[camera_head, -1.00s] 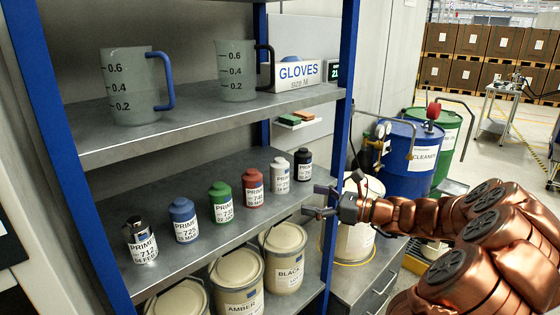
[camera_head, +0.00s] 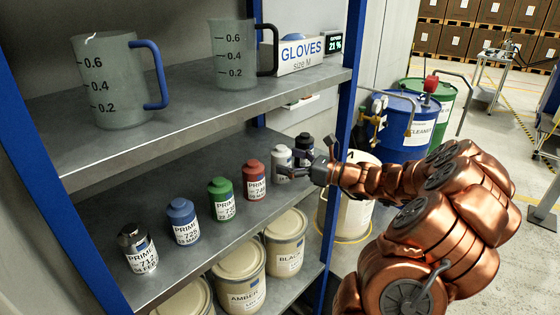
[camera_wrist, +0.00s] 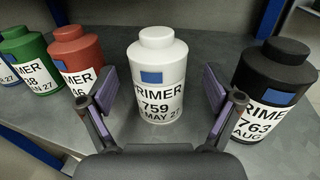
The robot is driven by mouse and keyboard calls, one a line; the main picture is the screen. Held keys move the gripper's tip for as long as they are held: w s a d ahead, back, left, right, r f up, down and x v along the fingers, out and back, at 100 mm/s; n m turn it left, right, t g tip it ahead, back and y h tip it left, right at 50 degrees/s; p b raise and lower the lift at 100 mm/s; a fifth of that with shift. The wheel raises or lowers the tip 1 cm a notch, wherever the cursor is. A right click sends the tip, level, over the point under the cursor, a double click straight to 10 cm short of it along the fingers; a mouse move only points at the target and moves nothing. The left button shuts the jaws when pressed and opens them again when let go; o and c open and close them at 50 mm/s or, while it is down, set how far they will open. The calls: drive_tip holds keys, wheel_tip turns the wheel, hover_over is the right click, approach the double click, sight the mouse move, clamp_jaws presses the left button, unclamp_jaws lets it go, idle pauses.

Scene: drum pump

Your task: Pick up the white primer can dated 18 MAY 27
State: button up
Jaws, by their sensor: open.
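The white primer can (camera_wrist: 157,68) stands upright on the middle shelf. In the wrist view its label reads PRIMER 759 and a date ending MAY 27, with the day digits not fully shown. In the head view the white can (camera_head: 281,157) is partly covered by my gripper (camera_head: 296,164). In the wrist view my gripper (camera_wrist: 160,98) is open, with one finger on each side of the can. The fingers look apart from the can; contact cannot be made out.
A red can (camera_wrist: 76,55) stands close on the left and a black can (camera_wrist: 272,80) close on the right, labelled 763. Green (camera_head: 221,199), blue (camera_head: 182,221) and silver (camera_head: 136,248) cans stand farther left. The upper shelf (camera_head: 190,107) is above; a blue post (camera_head: 350,90) is near my arm.

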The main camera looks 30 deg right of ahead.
drive_tip(key=shift+x, duration=1.25)
drive_tip(key=shift+c, duration=0.2)
drive_tip(key=c, duration=1.5)
drive_tip(key=shift+o, duration=0.2)
drive_tip(key=shift+r, duration=0.2)
